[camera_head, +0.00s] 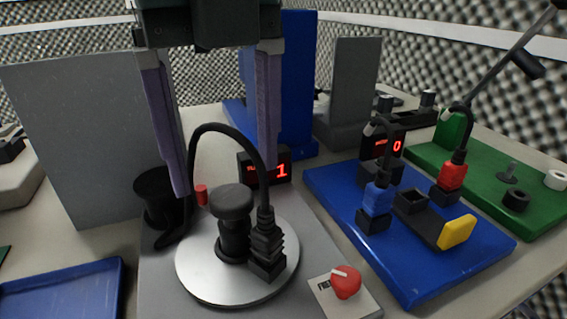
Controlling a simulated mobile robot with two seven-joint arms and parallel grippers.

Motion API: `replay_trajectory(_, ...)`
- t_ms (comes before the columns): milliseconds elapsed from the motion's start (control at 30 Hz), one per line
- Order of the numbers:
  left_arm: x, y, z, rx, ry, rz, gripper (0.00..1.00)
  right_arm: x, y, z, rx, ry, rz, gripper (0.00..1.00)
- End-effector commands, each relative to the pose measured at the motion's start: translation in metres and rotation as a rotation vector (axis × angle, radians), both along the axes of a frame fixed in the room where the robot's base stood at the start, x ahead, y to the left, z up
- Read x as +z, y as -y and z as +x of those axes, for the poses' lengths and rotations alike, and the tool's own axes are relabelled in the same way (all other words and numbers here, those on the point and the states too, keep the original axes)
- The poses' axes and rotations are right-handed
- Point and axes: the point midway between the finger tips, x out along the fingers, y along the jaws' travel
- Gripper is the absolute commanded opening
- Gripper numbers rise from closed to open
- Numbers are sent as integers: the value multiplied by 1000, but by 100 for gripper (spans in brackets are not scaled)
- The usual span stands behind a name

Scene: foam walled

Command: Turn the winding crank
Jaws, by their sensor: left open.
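A round silver plate (200,271) lies on a grey base, with a black knob (232,205) standing upright on it; this looks like the winding crank. A black plug (266,243) stands on the same plate, and a black cable arches from it over the knob to the left. My left gripper (224,178) points down from the top, its two purple-grey fingers wide apart. The fingers appear above and behind the knob, with nothing between them; whether they touch the cable is unclear. My right gripper is out of view.
Behind the plate is a display (264,168) reading 1, with a small red cylinder (201,194) nearby. A red dial (345,283) is at front right. A blue board (405,275) with plugs and a green board (430,158) lie right. Grey and blue upright panels stand behind.

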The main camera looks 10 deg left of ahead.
Motion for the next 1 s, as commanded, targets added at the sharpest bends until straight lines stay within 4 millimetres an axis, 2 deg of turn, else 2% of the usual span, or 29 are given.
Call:
replay_trajectory(33, -16, 0, 0, 0, -1, -1, 79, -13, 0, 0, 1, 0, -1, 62)
replay_trajectory(133, -28, 0, 0, 0, 0, -1, 79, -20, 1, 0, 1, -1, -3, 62)
replay_trajectory(467, -31, 0, 0, -1, 0, -1, 78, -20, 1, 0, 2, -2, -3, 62)
replay_trajectory(1000, -30, 1, 0, -1, 0, -3, 17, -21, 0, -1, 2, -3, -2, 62)
